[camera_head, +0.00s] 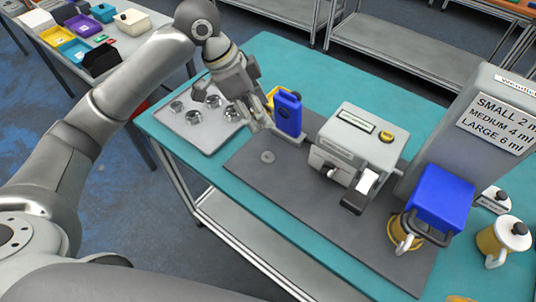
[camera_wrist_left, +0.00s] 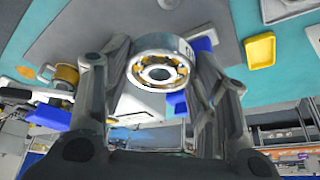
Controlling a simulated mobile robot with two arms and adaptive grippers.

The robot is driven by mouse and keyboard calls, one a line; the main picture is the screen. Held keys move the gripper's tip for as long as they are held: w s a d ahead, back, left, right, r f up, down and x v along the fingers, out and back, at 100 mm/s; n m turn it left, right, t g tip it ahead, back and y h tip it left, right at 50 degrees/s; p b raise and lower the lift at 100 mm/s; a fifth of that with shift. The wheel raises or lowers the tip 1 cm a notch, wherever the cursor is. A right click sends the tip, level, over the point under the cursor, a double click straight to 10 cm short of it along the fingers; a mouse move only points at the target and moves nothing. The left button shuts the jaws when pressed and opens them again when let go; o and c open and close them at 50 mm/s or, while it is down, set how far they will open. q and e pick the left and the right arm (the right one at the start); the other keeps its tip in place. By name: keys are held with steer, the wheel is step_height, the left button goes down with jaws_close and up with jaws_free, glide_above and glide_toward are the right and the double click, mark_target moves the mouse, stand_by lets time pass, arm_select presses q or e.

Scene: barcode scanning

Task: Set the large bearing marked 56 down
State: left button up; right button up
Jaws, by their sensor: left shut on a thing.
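My left gripper (camera_head: 262,118) is above the dark grey mat (camera_head: 292,185), near its back left corner. In the left wrist view the gripper (camera_wrist_left: 165,75) is shut on a large bearing (camera_wrist_left: 158,70), a steel ring with yellowish inner parts, held between both fingers. Part of a dark marking shows on its rim, but I cannot read it as 56. In the head view the held bearing is hard to make out. A flat grey disc (camera_head: 267,157) lies on the mat just in front of the gripper. My right gripper is not in view.
A silver tray (camera_head: 208,143) with several bearings is left of the mat. A blue upright device (camera_head: 289,114) stands close right of the gripper, with a yellow tray (camera_wrist_left: 260,51) nearby. A white machine (camera_head: 356,145) stands further right. The mat's front left is clear.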

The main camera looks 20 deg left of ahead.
arm_select(q)
steer(key=r+m, duration=0.1)
steer(key=m, duration=0.1)
steer(key=w+d+r+m+g, duration=0.1)
steer(key=m, duration=0.1)
steer(key=m+g, duration=0.1)
steer(key=m, duration=0.1)
steer(key=shift+w+d+r, duration=0.3)
steer(key=shift+w+r, duration=0.05)
steer(key=shift+r, duration=0.05)
steer(key=p, duration=0.3)
glide_above(269, 154)
steer(key=f, duration=0.8)
steer(key=a+f, duration=0.1)
steer(key=f, duration=0.4)
step_height(269, 154, down, 4)
steer(key=shift+p, duration=1.1)
steer(key=shift+f, duration=0.3)
steer(key=shift+f, duration=0.2)
steer(key=o, duration=1.2)
